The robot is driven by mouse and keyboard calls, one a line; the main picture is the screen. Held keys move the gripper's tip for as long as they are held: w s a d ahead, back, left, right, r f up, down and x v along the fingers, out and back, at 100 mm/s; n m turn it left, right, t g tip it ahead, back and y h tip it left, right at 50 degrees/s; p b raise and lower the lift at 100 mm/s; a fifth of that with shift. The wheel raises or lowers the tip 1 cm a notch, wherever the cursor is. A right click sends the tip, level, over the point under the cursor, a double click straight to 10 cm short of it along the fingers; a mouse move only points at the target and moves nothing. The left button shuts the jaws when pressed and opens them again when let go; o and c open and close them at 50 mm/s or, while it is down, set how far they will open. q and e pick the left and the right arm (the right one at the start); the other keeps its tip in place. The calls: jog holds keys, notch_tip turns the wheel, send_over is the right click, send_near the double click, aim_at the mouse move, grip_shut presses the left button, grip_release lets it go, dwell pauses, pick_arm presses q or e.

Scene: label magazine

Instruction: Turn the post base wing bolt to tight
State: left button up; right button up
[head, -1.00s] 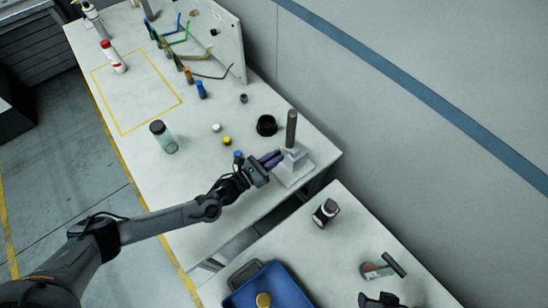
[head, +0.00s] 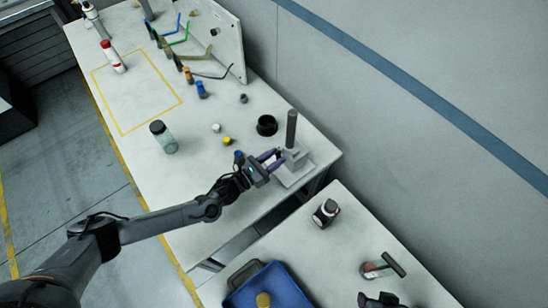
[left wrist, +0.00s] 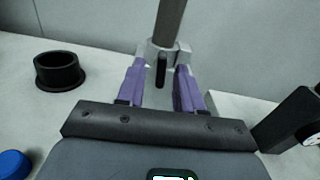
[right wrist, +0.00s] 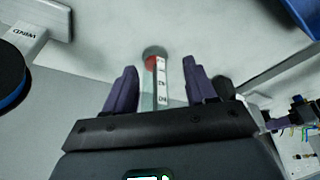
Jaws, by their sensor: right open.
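The post (head: 291,128) stands upright in its grey base (head: 297,160) at the right end of the long table. In the left wrist view the base's wing bolt (left wrist: 161,70) shows as a dark upright wing in front of the post (left wrist: 170,22). My left gripper (head: 277,159) is open at the base, its purple fingers on either side of the wing bolt with gaps showing. My right gripper (right wrist: 160,68) is open over the nearer table.
A black ring (head: 267,125) stands left of the post. Blue (head: 239,155), yellow (head: 227,141) and white (head: 216,128) caps and a jar (head: 163,137) lie further left.

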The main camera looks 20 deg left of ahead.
pick_arm(q)
jog(key=shift+s, duration=0.15)
jog(key=v, duration=1)
jog(key=shift+s+a, duration=0.2)
jog(key=shift+s, duration=0.05)
